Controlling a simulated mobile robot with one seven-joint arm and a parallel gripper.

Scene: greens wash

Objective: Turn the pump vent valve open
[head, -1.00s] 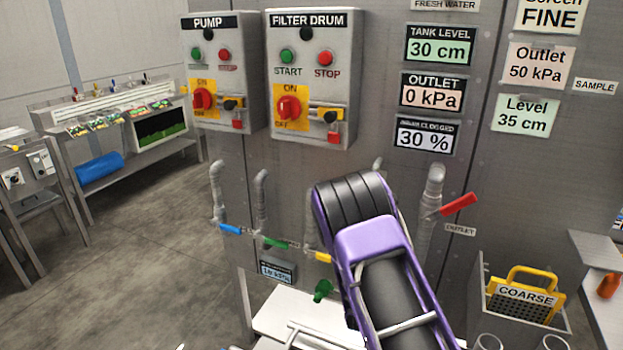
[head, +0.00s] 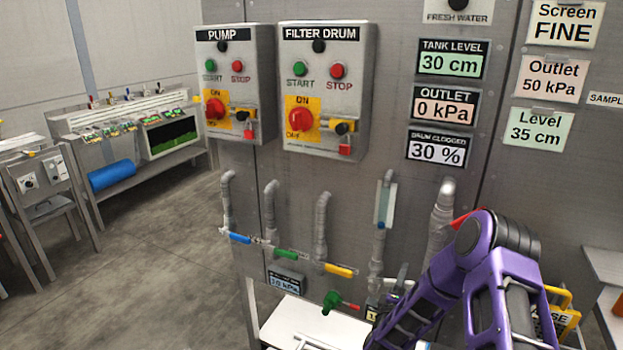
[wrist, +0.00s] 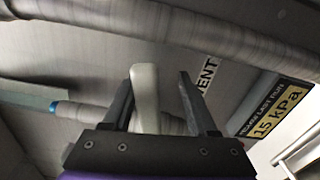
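The pump vent valve's pale lever (wrist: 146,88) stands between the fingers of my gripper (wrist: 158,88) in the wrist view. The fingers are spread. The lever is close to the left finger, with a gap to the right finger. A "VENT" label (wrist: 207,76), partly covered by the right finger, is on the panel behind. In the head view a small white handle (head: 401,283), apparently the same lever, shows beside the lower pipe, just above my purple arm. My arm hides much of the area around it, and the fingers are not clear there.
Blue (head: 239,238), green (head: 286,254) and yellow (head: 340,270) handled valves line the pipes to the left. A green valve (head: 331,300) sits lower down. A red lever (head: 463,218) is partly behind my arm. A 15 kPa plate (wrist: 276,112) is right of my gripper. A grey pipe crosses above the fingers.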

